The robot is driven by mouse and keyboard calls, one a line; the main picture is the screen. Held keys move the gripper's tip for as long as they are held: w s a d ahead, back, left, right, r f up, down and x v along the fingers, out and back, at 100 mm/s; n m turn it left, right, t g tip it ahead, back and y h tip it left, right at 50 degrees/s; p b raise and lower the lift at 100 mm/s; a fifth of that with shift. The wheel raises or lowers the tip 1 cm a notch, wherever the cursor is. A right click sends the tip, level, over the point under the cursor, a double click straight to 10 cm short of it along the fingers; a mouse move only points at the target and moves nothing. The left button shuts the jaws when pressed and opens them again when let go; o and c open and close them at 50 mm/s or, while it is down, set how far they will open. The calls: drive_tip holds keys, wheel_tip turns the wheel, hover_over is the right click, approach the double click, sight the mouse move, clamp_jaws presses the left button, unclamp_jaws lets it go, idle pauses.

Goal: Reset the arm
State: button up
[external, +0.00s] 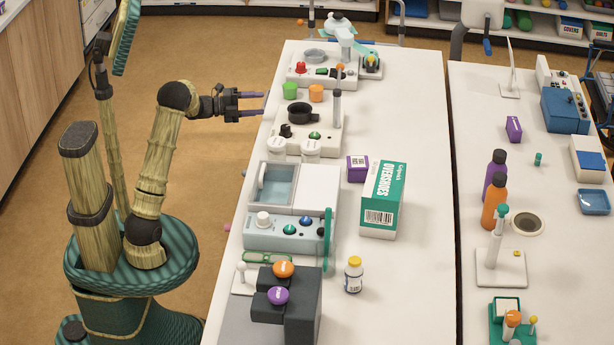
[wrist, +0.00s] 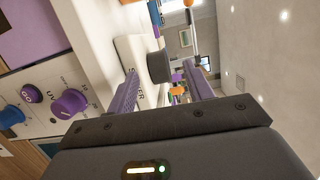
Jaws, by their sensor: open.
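My gripper (external: 252,104) is at the end of my arm, at the left edge of the long white table (external: 402,102) in the external view. Its two purple fingers are apart, with nothing between them. It is level and points right, toward a white device with a black ring-shaped holder (external: 300,112). In the wrist view my gripper (wrist: 160,95) also shows with fingers spread, and a dark round knob-like part (wrist: 158,66) lies beyond them.
A green-white overshoes box (external: 383,200), a pill bottle (external: 353,275) and several devices occupy the table. A second white table (external: 480,110) stands to the right. Floor around my base is open.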

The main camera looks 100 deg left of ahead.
drive_tip(key=w+d+r+n+g+y+p, duration=0.2)
drive_tip(key=w+d+r+n+p, duration=0.45)
drive_tip(key=w+r+p, duration=0.55)
drive_tip(key=w+d+r+n+g+p, duration=0.2)
drive_tip(key=w+d+r+p, duration=0.15)
drive_tip(key=d+p, duration=0.2)
drive_tip(key=w+d+r+n+g+p, duration=0.1)
drive_tip(key=w+d+r+n+p, duration=0.15)
drive_tip(key=d+r+p, duration=0.35)
drive_tip(key=s+d+r+n+g+h+p, duration=0.25)
drive_tip(key=d+p, duration=0.35)
drive_tip(key=d, duration=0.4)
drive_tip(key=s+d+r+n+g+h+p, duration=0.1)
drive_tip(key=d+g+p, duration=0.2)
drive_tip(key=d+p, duration=0.5)
drive_tip(key=s+d+r+g+h+p, duration=0.1)
drive_tip(key=s+d+r+g+p, duration=0.1)
drive_tip(key=s+d, duration=0.3)
drive_tip(key=s+d+r+n+g+h+p, duration=0.1)
drive_tip(key=s+d+p, duration=0.4)
drive_tip(key=d, duration=0.6)
wheel_tip(320, 180, up, 2)
drive_tip(key=shift+s+r+g, duration=0.2)
drive_tip(key=shift+s+g, duration=0.3)
drive_tip(key=shift+g, duration=0.15)
